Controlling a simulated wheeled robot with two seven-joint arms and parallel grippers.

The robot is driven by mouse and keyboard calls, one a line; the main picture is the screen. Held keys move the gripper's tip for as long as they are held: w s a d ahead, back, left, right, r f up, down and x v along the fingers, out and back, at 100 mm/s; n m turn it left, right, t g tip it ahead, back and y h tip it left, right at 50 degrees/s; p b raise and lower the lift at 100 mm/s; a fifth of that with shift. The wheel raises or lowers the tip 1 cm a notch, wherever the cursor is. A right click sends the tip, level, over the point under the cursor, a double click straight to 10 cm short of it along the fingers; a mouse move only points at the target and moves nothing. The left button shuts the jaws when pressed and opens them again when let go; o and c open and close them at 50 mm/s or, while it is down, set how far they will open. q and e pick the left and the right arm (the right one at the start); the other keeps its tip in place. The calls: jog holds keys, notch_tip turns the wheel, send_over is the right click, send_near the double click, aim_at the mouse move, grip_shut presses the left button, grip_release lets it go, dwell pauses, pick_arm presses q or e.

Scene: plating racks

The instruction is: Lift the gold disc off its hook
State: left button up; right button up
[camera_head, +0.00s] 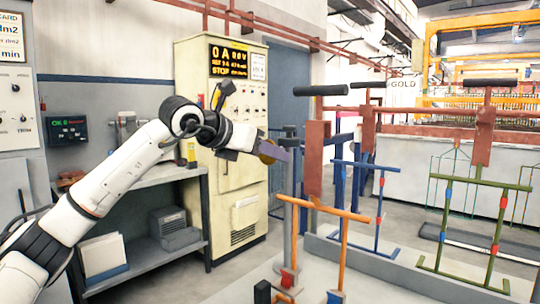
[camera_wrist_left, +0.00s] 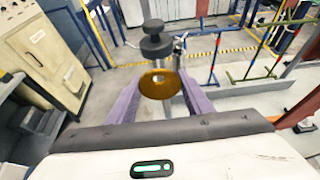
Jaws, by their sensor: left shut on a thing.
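The gold disc (camera_head: 268,151) is at the end of my left arm in the head view, partly hidden by the purple fingers. In the left wrist view the gold disc (camera_wrist_left: 157,90) shows a small hole in its middle and lies between the two purple fingers. My left gripper (camera_head: 277,154) is shut on the disc; its fingers also show in the wrist view (camera_wrist_left: 160,86). A dark grey post (camera_head: 290,145) with a round top stands close to the fingertips. I cannot make out a hook or whether the disc touches one. My right gripper is not in view.
Orange (camera_head: 343,211), blue (camera_head: 365,165) and green (camera_head: 477,182) rack frames stand to the right. A cream control cabinet (camera_head: 195,70) and a grey shelf (camera_head: 150,262) are at the left. Open floor shows between the cabinet and the racks.

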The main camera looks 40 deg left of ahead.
pick_arm(q)
jog(key=s+b, duration=0.2)
jog(key=s, duration=0.5)
jog(key=shift+a+r+b, duration=0.3)
jog(key=shift+r, duration=0.15)
dwell(0.5)
